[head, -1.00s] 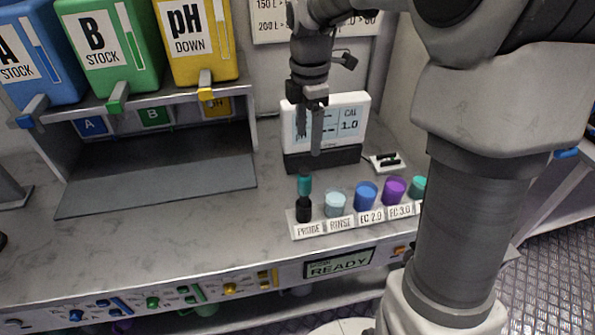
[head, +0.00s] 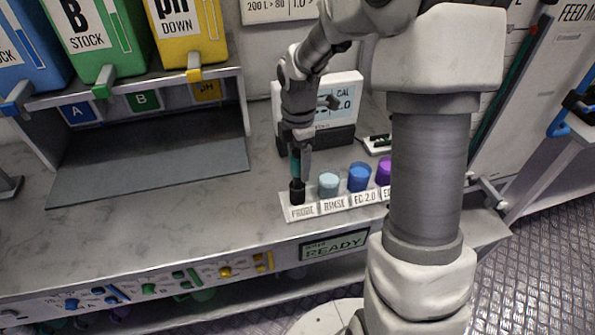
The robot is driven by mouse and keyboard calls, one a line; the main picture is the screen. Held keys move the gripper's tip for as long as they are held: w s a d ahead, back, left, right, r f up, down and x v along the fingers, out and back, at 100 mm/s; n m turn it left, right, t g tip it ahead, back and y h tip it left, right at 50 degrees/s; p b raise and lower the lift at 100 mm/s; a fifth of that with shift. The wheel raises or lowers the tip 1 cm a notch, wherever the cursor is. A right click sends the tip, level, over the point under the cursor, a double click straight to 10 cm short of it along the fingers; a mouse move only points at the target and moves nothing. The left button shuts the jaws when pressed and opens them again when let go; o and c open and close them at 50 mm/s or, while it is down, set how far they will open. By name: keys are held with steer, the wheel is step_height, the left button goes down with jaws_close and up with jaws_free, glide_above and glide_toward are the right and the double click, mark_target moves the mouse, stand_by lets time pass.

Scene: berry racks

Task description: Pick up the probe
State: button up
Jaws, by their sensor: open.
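The probe (head: 296,170) stands upright in its black holder (head: 297,192) at the left end of the labelled rack, above the PROBE label. Only part of its teal upper body shows; my gripper hides the rest. My gripper (head: 299,168) points down over the probe, with its fingers at the height of the teal part. The jaws are open, and the probe appears to be between or just beside the fingers; I cannot tell which.
Right of the probe stand a pale rinse cup (head: 328,184), a blue cup (head: 359,177) and a purple cup (head: 385,172). A meter (head: 346,108) stands behind my gripper. The grey counter (head: 190,215) is clear to the left. Coloured stock bottles stand on a shelf (head: 140,85) at the upper left.

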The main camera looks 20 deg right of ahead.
mark_target(297, 177)
step_height(297, 177, down, 4)
steer(key=shift+a+r, duration=0.1)
steer(key=shift+r, duration=0.15)
jaws_close()
